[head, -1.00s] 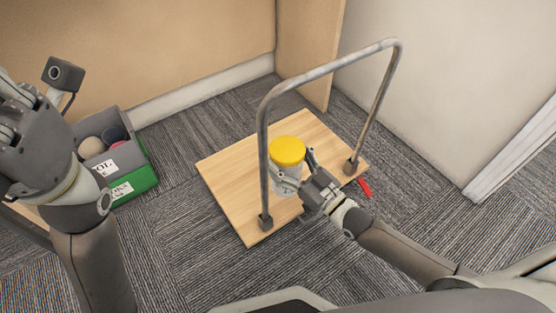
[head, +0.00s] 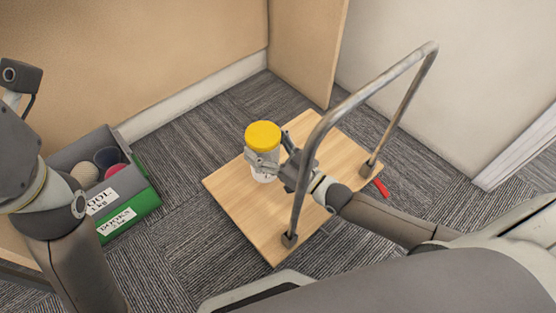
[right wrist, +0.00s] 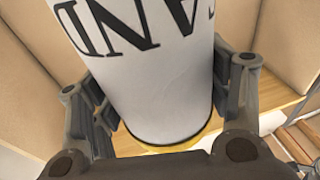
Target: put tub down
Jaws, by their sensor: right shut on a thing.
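The tub (head: 262,172) is a white cylinder with a yellow lid, upright over the wooden deck (head: 238,205) of a platform trolley. My right gripper (head: 272,163) is shut on its side, reaching in from the right past the metal handle. In the right wrist view the tub's white wall (right wrist: 155,85) fills the middle, with large black letters and a strip of yellow at its lower end. A finger shows on each side of it. I cannot tell whether the tub's base touches the deck. My left arm is at the left, its fingers out of frame.
The trolley's metal handle (head: 310,150) arches up close to my right forearm. A red piece (head: 381,187) lies by the deck's right edge. A grey and green bin (head: 130,217) with several items stands at left. Bare deck surrounds the tub; walls close off the back.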

